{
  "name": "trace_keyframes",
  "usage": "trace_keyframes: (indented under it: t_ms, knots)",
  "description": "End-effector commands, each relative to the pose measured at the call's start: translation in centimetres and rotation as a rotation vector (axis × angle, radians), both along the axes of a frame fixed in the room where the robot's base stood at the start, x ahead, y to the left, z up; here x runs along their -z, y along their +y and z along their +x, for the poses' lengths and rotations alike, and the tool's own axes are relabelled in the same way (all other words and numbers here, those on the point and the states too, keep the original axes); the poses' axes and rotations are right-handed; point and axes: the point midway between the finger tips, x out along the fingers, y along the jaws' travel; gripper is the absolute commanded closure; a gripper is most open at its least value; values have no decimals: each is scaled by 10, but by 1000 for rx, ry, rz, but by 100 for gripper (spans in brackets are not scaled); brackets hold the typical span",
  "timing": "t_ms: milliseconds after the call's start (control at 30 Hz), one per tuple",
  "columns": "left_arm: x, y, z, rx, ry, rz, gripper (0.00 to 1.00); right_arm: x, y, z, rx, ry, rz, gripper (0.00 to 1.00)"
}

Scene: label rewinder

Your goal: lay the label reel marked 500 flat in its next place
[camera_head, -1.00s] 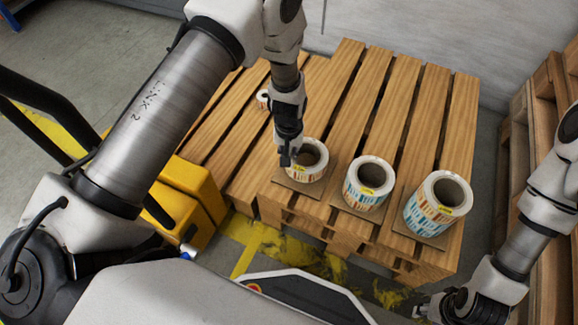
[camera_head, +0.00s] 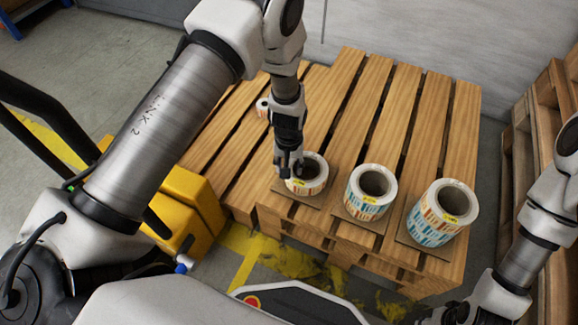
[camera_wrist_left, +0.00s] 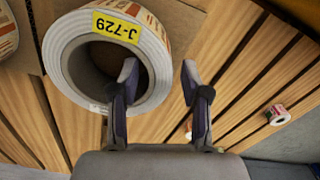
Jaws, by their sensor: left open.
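Three large label reels stand on end on the wooden pallet: a left reel (camera_head: 307,174), a middle reel (camera_head: 370,192) and a right reel (camera_head: 440,213). The left reel's yellow tag reads J-729 in the left wrist view (camera_wrist_left: 72,104). I cannot read 500 on any reel. My left gripper (camera_head: 289,170) is open at the left reel. In the left wrist view, one finger overlaps the core opening and the other is outside the reel, with the reel's wall between them. My right gripper (camera_head: 432,316) is at the bottom edge, mostly cut off.
Each large reel has a brown cardboard square under it. A small reel (camera_head: 263,107) lies farther back on the slats of the pallet (camera_head: 395,105). A yellow machine (camera_head: 190,205) is at the left, stacked pallets (camera_head: 545,110) at the right. The pallet's back slats are mostly clear.

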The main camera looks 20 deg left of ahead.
Motion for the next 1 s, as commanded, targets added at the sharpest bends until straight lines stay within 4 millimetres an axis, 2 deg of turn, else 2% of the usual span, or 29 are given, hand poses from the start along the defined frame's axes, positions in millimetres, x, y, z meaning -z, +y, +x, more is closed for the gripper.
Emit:
trace_keyframes:
  t_ms: [33, 200, 400, 567, 733, 767, 867, 933, 1000]
  knots:
    - [-15, 0, 1, 0, -2, 1, 53, -10, 0, 0, 0, 0, 0, 60]
    - [-61, 0, 1, 0, -3, 0, 53, -31, 0, 0, 0, -1, 0, 60]
    - [-102, 0, 0, 1, -1, 0, 53, -46, 0, 0, 0, -1, 0, 60]
    - [-113, 0, 0, 1, 0, 0, 53, -48, 0, 0, 0, -1, 0, 60]
    - [-106, 3, -6, 4, 4, 3, 53, -47, 0, 0, 0, 0, 0, 60]
    - [-99, 6, -13, 8, 7, 7, 53, -47, 0, 0, 0, 0, 0, 60]
    - [-59, 26, -64, 46, 22, 30, 53, -47, 0, 0, 0, -1, 0, 60]
    - [-28, 41, -121, 97, 32, 40, 53, -47, 0, 0, 0, -1, 0, 60]
    - [-11, 50, -178, 152, 31, 33, 53, -48, 0, 0, 0, 0, 0, 60]
